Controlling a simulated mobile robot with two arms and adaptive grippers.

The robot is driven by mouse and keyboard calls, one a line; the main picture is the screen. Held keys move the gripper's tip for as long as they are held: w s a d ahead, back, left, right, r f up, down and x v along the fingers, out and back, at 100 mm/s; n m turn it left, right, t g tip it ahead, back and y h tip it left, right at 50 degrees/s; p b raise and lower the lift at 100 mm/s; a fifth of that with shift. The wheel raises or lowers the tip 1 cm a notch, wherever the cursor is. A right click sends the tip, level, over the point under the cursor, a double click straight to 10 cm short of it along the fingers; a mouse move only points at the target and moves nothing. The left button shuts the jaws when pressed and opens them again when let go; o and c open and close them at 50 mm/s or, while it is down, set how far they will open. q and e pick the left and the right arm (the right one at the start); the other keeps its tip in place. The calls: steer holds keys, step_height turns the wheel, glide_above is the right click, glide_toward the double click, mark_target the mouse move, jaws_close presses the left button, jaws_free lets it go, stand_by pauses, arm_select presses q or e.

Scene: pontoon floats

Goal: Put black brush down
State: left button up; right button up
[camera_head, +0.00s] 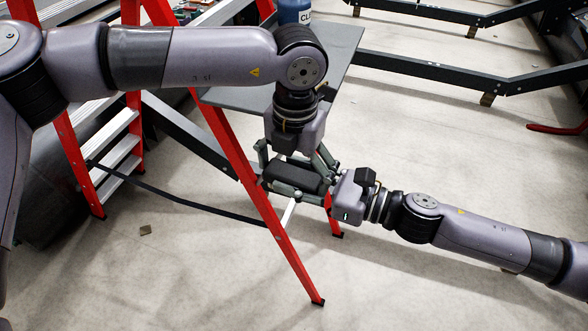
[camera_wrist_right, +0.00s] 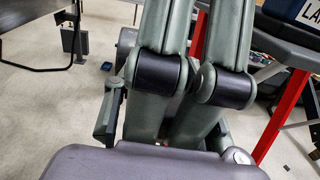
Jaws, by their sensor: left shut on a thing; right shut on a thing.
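A dark, block-like thing, which I take for the black brush (camera_head: 296,176), is in the middle of the head view, partly covered by fingers. My left gripper (camera_head: 293,168) reaches down from above with its fingers around it and is shut on it. My right gripper (camera_head: 318,187) comes in from the right and meets the same spot, shut, with its fingers at the brush. In the right wrist view my right gripper's fingers (camera_wrist_right: 196,82) lie close together; their tips and the brush are not visible there.
A red stepladder (camera_head: 232,165) stands right behind and beside both grippers. A grey platform (camera_head: 340,62) carries a blue container (camera_head: 296,12) behind my left wrist. Dark metal frames (camera_head: 430,70) cross the back. The pale floor (camera_head: 440,145) is mostly clear at front and right.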

steer(key=o, duration=1.2)
steer(key=shift+o, duration=0.2)
